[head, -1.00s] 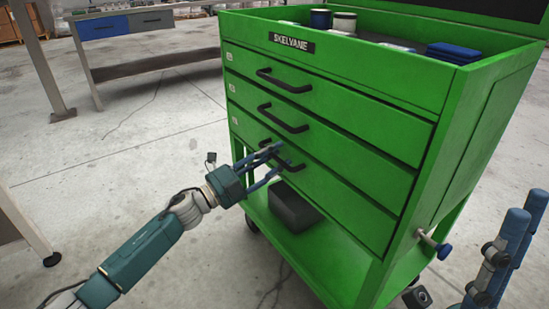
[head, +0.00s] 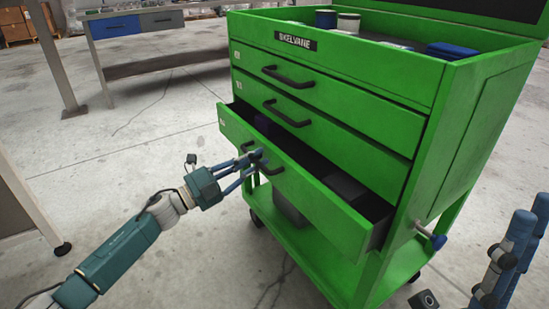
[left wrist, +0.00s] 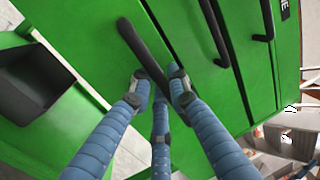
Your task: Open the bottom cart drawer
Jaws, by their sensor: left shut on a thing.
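The green cart (head: 400,90) stands at the centre right in the head view. Its bottom drawer (head: 310,200) is pulled partway out, with dark contents showing inside. The two drawers above it are closed. My left gripper (head: 257,160) is shut on the black bottom drawer handle (head: 268,168). In the left wrist view the blue fingers (left wrist: 160,85) close around the handle (left wrist: 137,45), which runs diagonally between them. My right gripper (head: 505,260) shows only in part at the lower right edge, away from the cart drawers; its fingertips are unclear.
A dark bin (head: 288,208) sits on the cart's lower shelf below the drawer and also shows in the left wrist view (left wrist: 35,85).

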